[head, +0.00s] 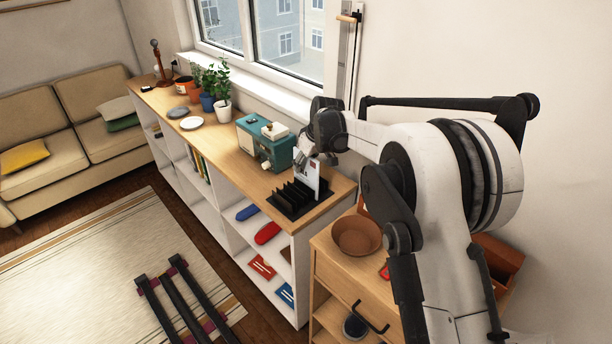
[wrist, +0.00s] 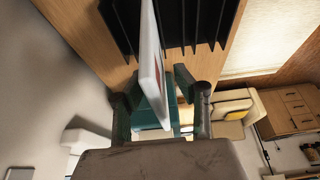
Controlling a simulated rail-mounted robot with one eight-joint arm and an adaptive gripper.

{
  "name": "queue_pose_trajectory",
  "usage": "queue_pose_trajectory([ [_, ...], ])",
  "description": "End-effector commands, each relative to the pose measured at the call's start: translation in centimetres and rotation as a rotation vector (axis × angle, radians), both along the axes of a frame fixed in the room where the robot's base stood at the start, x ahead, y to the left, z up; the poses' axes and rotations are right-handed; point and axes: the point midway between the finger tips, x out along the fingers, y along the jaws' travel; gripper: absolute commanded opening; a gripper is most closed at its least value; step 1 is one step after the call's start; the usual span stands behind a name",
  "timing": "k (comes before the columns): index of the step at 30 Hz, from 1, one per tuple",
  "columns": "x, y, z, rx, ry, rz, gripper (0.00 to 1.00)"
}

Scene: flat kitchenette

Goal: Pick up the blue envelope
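A pale envelope (head: 309,180) with a small red mark stands upright in the black letter rack (head: 285,203) at the counter's right end. My gripper (head: 306,158) is at its top. In the wrist view the pale envelope (wrist: 151,60) is edge-on between the two fingers of my gripper (wrist: 156,88). The fingers look open, with a gap on each side. I see no blue on this envelope. A flat blue item with white marks (head: 285,294) lies on a low shelf, and another blue item (head: 247,212) lies higher up. I cannot tell whether either is the blue envelope.
A teal and white machine (head: 264,145) stands close behind the rack. A brown bowl (head: 357,236) sits on the wooden cart to the right. Counter between plate and machine is clear.

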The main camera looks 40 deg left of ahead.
Motion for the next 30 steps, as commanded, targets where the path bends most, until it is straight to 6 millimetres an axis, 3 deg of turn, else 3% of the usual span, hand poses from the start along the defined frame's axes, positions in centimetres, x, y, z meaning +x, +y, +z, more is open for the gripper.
queue_pose_trajectory([
  [13,0.00,0.00,-0.11,0.000,0.000,0.000,0.29],
  [20,0.00,0.00,-0.11,0.000,0.000,0.000,0.00],
  [30,0.00,0.00,-0.10,0.000,0.000,0.000,0.00],
])
